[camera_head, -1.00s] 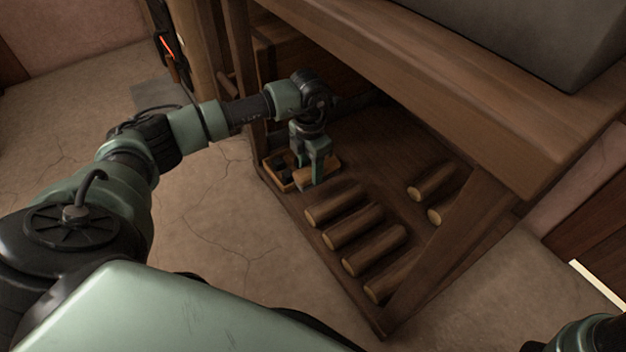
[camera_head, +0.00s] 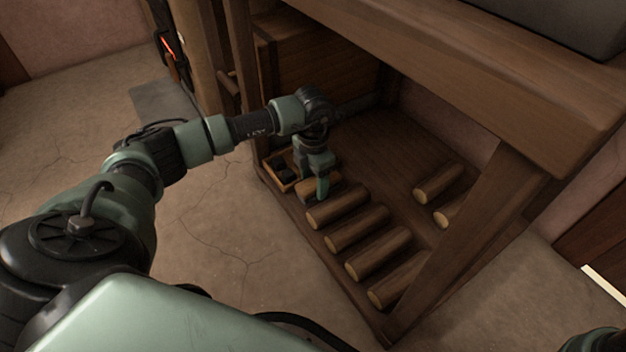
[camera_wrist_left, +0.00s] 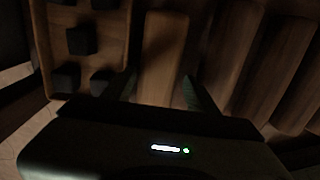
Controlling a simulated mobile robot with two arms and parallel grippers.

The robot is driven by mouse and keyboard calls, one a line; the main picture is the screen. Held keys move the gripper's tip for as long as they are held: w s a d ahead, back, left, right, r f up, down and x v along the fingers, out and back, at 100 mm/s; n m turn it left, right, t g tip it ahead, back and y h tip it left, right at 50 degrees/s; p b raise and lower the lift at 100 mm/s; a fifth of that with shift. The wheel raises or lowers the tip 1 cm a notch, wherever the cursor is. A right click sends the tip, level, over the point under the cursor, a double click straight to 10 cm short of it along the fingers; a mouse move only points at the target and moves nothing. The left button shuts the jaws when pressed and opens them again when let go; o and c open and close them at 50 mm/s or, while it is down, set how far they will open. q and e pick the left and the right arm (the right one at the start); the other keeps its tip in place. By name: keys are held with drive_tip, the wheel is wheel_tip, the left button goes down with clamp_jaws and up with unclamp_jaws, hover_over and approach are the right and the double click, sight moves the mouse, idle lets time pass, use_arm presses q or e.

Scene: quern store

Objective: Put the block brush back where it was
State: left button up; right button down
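The block brush (camera_head: 332,187) is a small brown wooden block, low over or on the bottom shelf (camera_head: 375,150) under the wooden bench. It lies between a small wooden tray and the nearest log. My left gripper (camera_head: 320,190) points down and its fingers are at the brush's two sides. In the left wrist view the brush (camera_wrist_left: 164,55) fills the space between the dark fingertips (camera_wrist_left: 161,88), so the gripper looks shut on it. Any bristles are hidden, and contact with the shelf cannot be told. My right gripper is out of view.
A wooden tray (camera_head: 281,180) with several dark cubes stands just left of the brush; it also shows in the left wrist view (camera_wrist_left: 118,45). Several logs (camera_head: 357,228) lie in a row to the right. The bench top (camera_head: 480,75) overhangs my arm. A slanted brace (camera_head: 450,235) stands at right.

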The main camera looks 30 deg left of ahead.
sight(313, 183)
use_arm(q)
drive_tip(key=shift+a, duration=0.25)
drive_tip(key=shift+r+p, duration=0.5)
drive_tip(key=shift+r, duration=0.15)
wheel_tip(313, 183, up, 11)
drive_tip(key=p, duration=0.8)
drive_tip(key=shift+d, duration=0.1)
